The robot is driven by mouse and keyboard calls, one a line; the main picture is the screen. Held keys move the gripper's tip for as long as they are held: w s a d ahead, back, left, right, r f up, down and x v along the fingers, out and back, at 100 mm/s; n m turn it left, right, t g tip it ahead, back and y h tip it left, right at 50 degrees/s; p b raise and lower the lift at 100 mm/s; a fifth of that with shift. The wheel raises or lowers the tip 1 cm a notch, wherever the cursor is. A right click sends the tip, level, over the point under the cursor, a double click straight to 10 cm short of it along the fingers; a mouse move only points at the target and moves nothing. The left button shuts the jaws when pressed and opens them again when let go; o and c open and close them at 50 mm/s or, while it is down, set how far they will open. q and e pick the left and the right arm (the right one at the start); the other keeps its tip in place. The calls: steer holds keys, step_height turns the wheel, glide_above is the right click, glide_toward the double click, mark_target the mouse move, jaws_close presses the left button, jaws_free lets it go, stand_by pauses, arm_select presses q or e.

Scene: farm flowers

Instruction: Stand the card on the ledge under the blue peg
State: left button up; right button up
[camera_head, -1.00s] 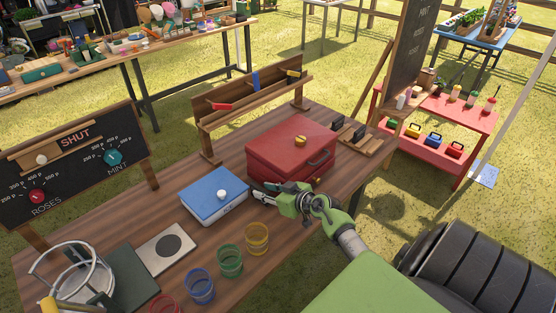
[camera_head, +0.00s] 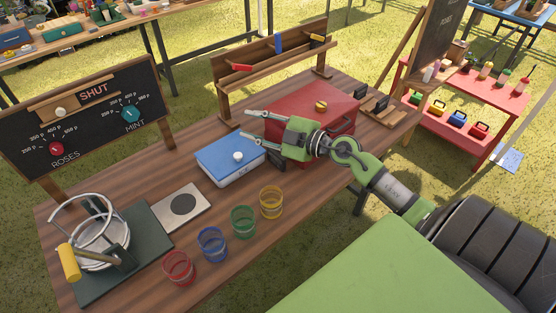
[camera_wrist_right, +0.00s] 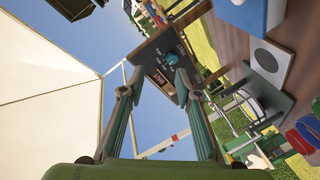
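The blue peg (camera_head: 278,43) is on the upright back of the wooden rack (camera_head: 225,98), between a red peg (camera_head: 241,67) and a yellow peg (camera_head: 317,38). The ledge (camera_head: 275,74) runs along the rack below the pegs; I see no card standing under the blue peg. Small dark upright pieces (camera_head: 380,103) stand in a wooden holder behind the red box; I cannot tell whether one is the card. My right gripper (camera_head: 260,137) is open with nothing visible between its fingers, above the blue box and left of the red box. Its spread fingers show in the right wrist view (camera_wrist_right: 152,75).
The red box (camera_head: 300,102) and the blue-lidded box (camera_head: 228,155) are in front of the rack. Several coloured cups (camera_head: 243,222), a grey plate (camera_head: 182,208) and a dark base (camera_head: 120,275) fill the front left. A chalkboard (camera_head: 95,125) stands at left.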

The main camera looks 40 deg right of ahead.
steer(key=a+r+n+y+b, duration=0.25)
steer(key=a+n, duration=0.35)
steer(key=n, duration=0.3)
steer(key=n+g+h+b, duration=0.4)
steer(key=n+h+b, duration=0.3)
steer(key=n, duration=0.6)
glide_toward(277, 153)
steer(key=shift+w+a+f+h+p, duration=0.3)
steer(key=shift+w+f+p, duration=0.05)
steer(key=shift+w, duration=0.2)
steer(key=shift+w+a+f+h+p, duration=0.3)
steer(key=shift+w+f+p, duration=0.1)
steer(key=shift+w, duration=0.15)
steer(key=shift+w+f, duration=0.15)
steer(key=shift+w, duration=0.25)
steer(key=shift+p+x, duration=0.65)
steer(key=shift+x, duration=1.6)
steer(key=shift+s+f, duration=0.1)
